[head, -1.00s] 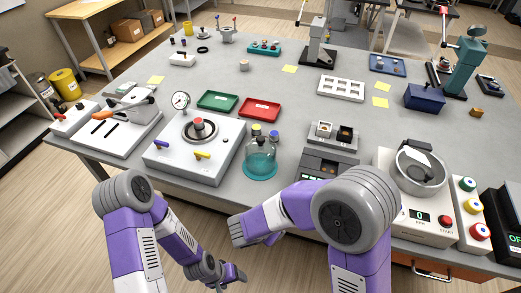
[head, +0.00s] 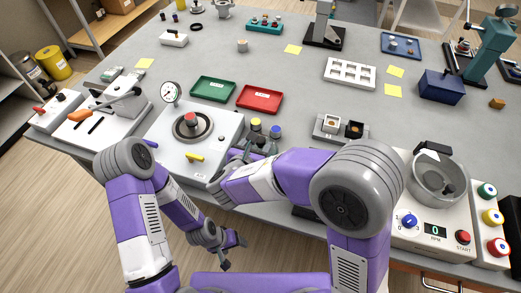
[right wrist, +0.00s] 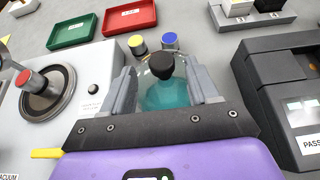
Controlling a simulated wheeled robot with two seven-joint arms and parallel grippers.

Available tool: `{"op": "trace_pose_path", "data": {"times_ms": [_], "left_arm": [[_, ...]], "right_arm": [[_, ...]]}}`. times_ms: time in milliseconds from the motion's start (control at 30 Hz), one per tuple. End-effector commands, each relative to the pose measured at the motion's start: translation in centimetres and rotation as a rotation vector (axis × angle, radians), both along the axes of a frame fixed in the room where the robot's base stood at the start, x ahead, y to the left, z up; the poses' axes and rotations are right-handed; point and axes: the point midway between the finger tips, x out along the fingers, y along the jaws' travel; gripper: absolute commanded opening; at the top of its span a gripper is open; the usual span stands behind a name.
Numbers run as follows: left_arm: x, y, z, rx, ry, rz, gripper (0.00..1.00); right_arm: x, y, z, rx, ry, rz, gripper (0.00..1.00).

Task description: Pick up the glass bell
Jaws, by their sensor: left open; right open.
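The glass bell is a clear teal dome with a black knob. In the right wrist view the bell (right wrist: 163,96) stands straight ahead, between the two fingers of my right gripper (right wrist: 166,86). The fingers are apart on either side of it, and I cannot tell whether they touch it. In the head view my right gripper (head: 254,148) and forearm hide most of the bell. My left gripper (head: 236,245) is open and empty, low in front of the table edge.
A yellow-capped (head: 256,124) and a blue-capped piece (head: 275,131) are close behind the bell. A white plate unit with a gauge (head: 220,128) is to the left. A dark instrument (right wrist: 285,85) is close on the right. Green (head: 213,89) and red trays (head: 259,98) lie behind.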

Motion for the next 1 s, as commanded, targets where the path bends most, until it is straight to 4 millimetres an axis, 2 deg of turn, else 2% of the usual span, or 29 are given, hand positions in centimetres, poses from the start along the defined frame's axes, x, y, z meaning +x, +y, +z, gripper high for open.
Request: {"op": "trace_pose_path", "data": {"times_ms": [67, 200, 500, 867, 900, 1000], "left_arm": [[0.0, 0.0, -0.1, 0.0, -0.001, 0.0, 0.71], [0.1, 0.0, -0.3, 0.0, -0.001, 0.0, 0.71], [0.1, 0.0, -0.3, 0.0, -0.001, 0.0, 0.71], [0.1, 0.0, -0.3, 0.0, -0.001, 0.0, 0.71], [0.0, 0.0, -0.3, 0.0, -0.001, 0.0, 0.71], [0.0, 0.0, -0.3, 0.0, -0.001, 0.0, 0.71]], "right_arm": [[1.2, -0.9, -0.3, 0.0, 0.001, -0.007, 0.6], [2.6, -1.2, -1.1, 0.002, 0.002, -0.003, 0.6], [2.9, -1.3, -1.2, 0.001, 0.001, -0.001, 0.58], [2.9, -1.3, -1.1, 0.002, 0.001, -0.002, 0.03], [2.9, -1.3, -1.1, 0.002, 0.001, -0.002, 0.0], [2.9, -1.3, -1.1, 0.001, 0.0, -0.002, 0.0]]}}
